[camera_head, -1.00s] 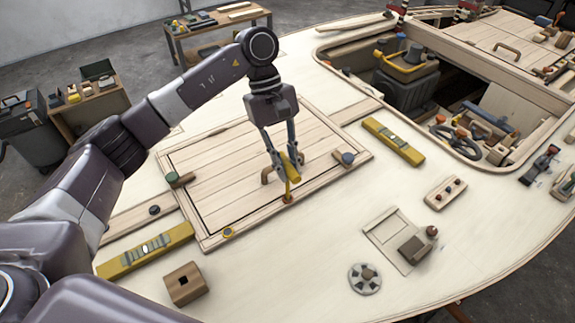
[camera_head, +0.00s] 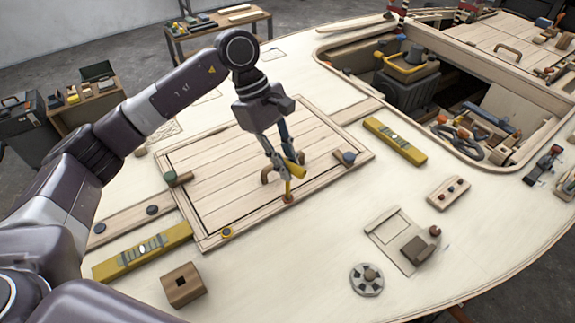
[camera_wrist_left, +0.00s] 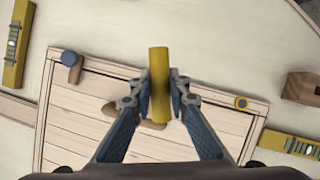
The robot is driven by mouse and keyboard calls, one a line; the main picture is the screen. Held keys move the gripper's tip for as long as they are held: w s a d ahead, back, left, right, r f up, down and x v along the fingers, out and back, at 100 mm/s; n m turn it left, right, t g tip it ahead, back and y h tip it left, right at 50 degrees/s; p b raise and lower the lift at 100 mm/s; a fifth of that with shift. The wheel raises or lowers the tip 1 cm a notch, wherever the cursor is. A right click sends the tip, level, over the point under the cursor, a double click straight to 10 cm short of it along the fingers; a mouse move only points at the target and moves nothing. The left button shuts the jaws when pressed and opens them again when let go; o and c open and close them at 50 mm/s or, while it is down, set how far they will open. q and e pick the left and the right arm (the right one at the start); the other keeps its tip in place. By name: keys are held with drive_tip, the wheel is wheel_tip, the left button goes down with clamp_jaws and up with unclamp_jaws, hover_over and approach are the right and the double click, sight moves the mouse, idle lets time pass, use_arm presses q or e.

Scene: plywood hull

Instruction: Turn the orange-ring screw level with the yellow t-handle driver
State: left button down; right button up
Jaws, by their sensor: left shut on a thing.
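My left gripper (camera_head: 286,163) is shut on the yellow handle of the t-handle driver (camera_head: 297,170). In the left wrist view the yellow bar (camera_wrist_left: 159,85) sits between the fingertips of my left gripper (camera_wrist_left: 160,92). In the head view the driver's thin shaft points down, and its tip meets the orange-ring screw (camera_head: 288,198) at the near edge of the wooden hatch panel (camera_head: 215,165). The screw head is mostly hidden under the shaft; in the wrist view the driver hides it. My right gripper is not in view.
A yellow-ringed screw (camera_head: 227,232) sits at the hatch's near corner. Yellow spirit levels lie left (camera_head: 143,252) and right (camera_head: 395,141). A wooden block with a square hole (camera_head: 183,286) stands in front. A wooden turn-button (camera_head: 345,158) is near the right corner.

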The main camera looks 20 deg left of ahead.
use_arm(q)
drive_tip(key=shift+f+n+t+b, duration=0.15)
drive_tip(key=shift+n+t+b, duration=0.35)
drive_tip(key=shift+n, duration=0.7)
drive_tip(key=shift+r+n+t+b, duration=0.25)
drive_tip(key=shift+n+t, duration=0.25)
drive_tip(key=shift+n, duration=0.8)
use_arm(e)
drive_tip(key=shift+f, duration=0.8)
use_arm(q)
drive_tip(key=shift+f, duration=0.1)
drive_tip(key=shift+f+n+t+b, duration=0.1)
drive_tip(key=shift+n+t+b, duration=0.25)
drive_tip(key=shift+n, duration=0.25)
drive_tip(key=shift+n+t+b, duration=0.25)
drive_tip(key=shift+n+b, duration=0.15)
drive_tip(key=shift+n, duration=0.6)
drive_tip(key=shift+n+t+y, duration=0.3)
drive_tip(key=shift+n+y, duration=0.1)
drive_tip(key=shift+n, duration=0.5)
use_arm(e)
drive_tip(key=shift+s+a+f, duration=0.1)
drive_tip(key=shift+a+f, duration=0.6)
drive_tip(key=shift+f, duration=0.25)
use_arm(q)
drive_tip(key=shift+r, duration=0.25)
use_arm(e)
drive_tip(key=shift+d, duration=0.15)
